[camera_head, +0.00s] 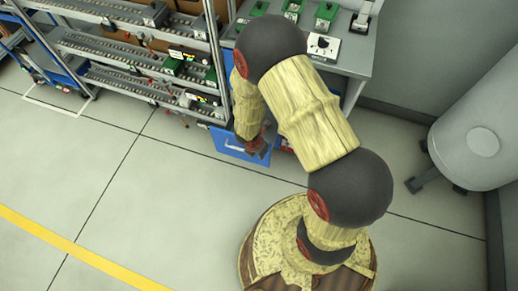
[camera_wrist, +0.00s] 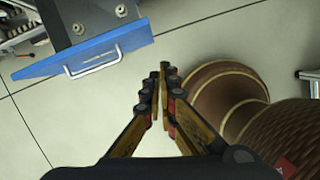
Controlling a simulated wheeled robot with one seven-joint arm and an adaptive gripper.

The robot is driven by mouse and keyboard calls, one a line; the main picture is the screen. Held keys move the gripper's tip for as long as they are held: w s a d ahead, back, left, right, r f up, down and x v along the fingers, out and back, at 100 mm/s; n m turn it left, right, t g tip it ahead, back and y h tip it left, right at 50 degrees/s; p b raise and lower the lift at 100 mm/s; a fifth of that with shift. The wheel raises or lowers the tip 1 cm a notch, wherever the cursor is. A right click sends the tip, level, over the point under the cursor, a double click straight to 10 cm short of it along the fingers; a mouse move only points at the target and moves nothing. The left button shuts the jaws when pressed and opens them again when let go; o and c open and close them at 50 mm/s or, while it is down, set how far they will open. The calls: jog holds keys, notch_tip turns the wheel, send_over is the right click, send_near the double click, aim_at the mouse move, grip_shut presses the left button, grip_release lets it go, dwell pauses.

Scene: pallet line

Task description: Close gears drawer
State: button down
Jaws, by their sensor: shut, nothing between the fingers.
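The drawer has a blue front (camera_wrist: 100,50) with a pale bar handle (camera_wrist: 93,64). It stands pulled out at the upper left of the wrist view, with small round metal parts (camera_wrist: 78,28) in its dark inside. In the head view its blue front (camera_head: 262,160) is below the workbench, partly hidden by my arm. No label is readable. My gripper (camera_wrist: 164,68) is shut and empty, with its fingertips to the right of the drawer front and apart from the handle. In the head view my gripper (camera_head: 257,147) is in front of the drawer, low over the floor.
A rack (camera_head: 140,65) with roller shelves and small devices stands left of the workbench (camera_head: 345,55). A grey rounded bin or tank (camera_head: 470,140) stands at the right. The floor at left and centre is clear, with a yellow line (camera_head: 70,255).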

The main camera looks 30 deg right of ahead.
jog(key=w+d+f+n+y+b, duration=0.1)
jog(key=w+d+f+n+b, duration=0.1)
jog(key=w+f+b, duration=0.3)
jog(key=shift+w+f+n+t, duration=0.3)
jog(key=shift+w+f+n, duration=0.5)
jog(key=shift+f, duration=1.45)
jog(key=shift+w+d, duration=0.1)
